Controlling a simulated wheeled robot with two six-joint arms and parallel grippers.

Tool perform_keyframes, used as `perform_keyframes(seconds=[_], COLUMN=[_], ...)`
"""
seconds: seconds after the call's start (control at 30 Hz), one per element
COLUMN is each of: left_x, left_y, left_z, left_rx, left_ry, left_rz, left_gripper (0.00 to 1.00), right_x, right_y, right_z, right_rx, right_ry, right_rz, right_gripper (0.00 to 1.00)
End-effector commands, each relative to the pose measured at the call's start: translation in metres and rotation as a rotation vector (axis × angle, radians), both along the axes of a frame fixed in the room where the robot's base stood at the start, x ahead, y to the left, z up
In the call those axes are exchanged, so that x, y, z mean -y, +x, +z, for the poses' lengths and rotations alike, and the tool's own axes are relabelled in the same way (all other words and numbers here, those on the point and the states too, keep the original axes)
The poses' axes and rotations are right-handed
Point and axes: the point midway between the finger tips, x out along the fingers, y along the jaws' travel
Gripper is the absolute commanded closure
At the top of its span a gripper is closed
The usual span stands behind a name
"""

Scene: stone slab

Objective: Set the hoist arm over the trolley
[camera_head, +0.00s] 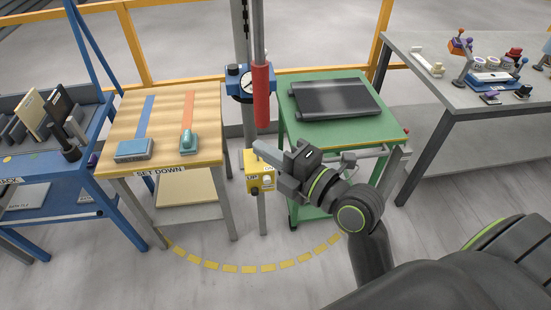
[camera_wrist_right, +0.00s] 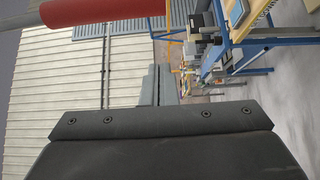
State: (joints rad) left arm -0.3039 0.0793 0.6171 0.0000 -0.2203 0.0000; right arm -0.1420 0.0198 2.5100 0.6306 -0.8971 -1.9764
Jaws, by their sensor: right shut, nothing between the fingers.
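The hoist has a grey post (camera_head: 241,35), a blue collar with a round dial (camera_head: 247,83) and a thick red tube (camera_head: 262,97) hanging upright on a grey rod. The tube is between the wooden table and the green trolley (camera_head: 356,134), nearer the trolley's left edge. It also shows at upper left in the right wrist view (camera_wrist_right: 95,12). A yellow control box (camera_head: 261,178) is low on the hoist. My right gripper (camera_head: 262,149) is shut and empty, just above this box and below the tube; contact cannot be told. My left gripper is not in view.
The wooden SET DOWN table (camera_head: 118,122) holds a blue block and a teal-handled tool. A blue rack bench (camera_head: 60,180) is at left, a grey cluttered bench (camera_head: 450,90) at right. Yellow dashes mark an open floor arc.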

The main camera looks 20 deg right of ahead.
Motion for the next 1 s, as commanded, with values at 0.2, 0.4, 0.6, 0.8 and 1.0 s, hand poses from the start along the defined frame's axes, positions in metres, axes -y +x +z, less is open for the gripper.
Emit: perform_keyframes(seconds=[0.2,0.4,0.6,0.8,1.0], left_x=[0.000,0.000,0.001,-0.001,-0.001], left_y=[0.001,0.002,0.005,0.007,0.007], left_z=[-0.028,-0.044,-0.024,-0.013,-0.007], left_rx=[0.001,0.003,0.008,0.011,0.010], left_ry=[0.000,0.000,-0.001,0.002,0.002], left_rz=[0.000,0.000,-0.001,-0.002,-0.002], left_gripper=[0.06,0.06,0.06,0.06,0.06], right_x=[-0.010,-0.020,-0.024,-0.006,0.005], right_y=[0.019,0.041,0.064,0.065,0.066], right_z=[-0.004,-0.003,0.002,0.002,0.001], right_rx=[0.005,0.005,-0.004,-0.003,-0.001], right_ry=[0.003,0.004,-0.004,-0.004,0.000], right_rz=[0.000,0.000,-0.002,-0.002,-0.001], right_gripper=[1.00,1.00,1.00,1.00,1.00])
